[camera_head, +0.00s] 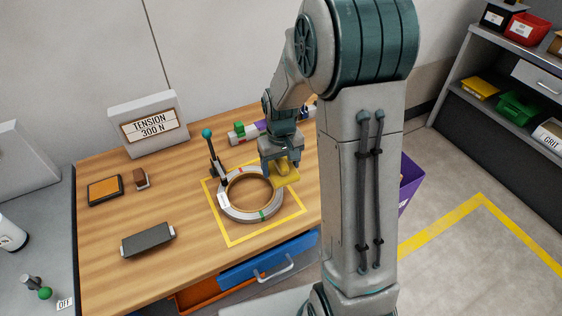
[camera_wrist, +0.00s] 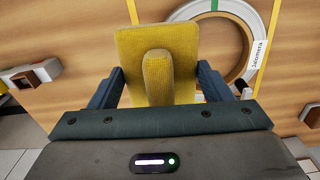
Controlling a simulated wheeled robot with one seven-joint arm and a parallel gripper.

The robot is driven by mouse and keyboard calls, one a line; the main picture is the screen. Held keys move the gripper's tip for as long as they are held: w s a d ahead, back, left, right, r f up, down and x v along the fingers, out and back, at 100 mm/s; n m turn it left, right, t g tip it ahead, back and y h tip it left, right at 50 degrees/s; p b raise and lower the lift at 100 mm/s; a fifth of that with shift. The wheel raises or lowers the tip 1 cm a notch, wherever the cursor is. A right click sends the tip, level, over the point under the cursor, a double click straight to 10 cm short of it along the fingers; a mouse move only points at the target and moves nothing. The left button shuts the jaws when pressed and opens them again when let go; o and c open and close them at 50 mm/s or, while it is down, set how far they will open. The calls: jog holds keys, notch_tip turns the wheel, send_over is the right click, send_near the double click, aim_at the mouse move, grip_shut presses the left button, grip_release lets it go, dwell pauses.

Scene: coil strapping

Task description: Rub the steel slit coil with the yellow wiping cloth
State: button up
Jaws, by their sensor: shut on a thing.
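The steel slit coil (camera_head: 249,214) is a pale ring lying flat on the wooden table inside a yellow taped square. It carries green and red bands and a white label. In the wrist view part of the coil (camera_wrist: 263,40) shows at the upper right. My gripper (camera_head: 281,163) is shut on the yellow wiping cloth (camera_head: 286,178), by the coil's right rear side in the head view. In the wrist view the cloth (camera_wrist: 130,50), with a raised ridge, sits between my gripper's fingers (camera_wrist: 158,82). I cannot tell whether the cloth touches the coil.
A lever with a teal knob (camera_head: 207,133) stands at the coil's left. A dark grey block (camera_head: 148,241), a brown block (camera_head: 140,179) and an orange-topped pad (camera_head: 104,190) lie further left. A tension sign (camera_head: 149,126) stands behind. A blue drawer (camera_head: 267,262) juts out in front.

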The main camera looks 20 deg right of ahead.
dwell(0.4)
jog(key=shift+f+b, duration=0.3)
jog(key=shift+b, duration=0.7)
jog(key=shift+b, duration=0.35)
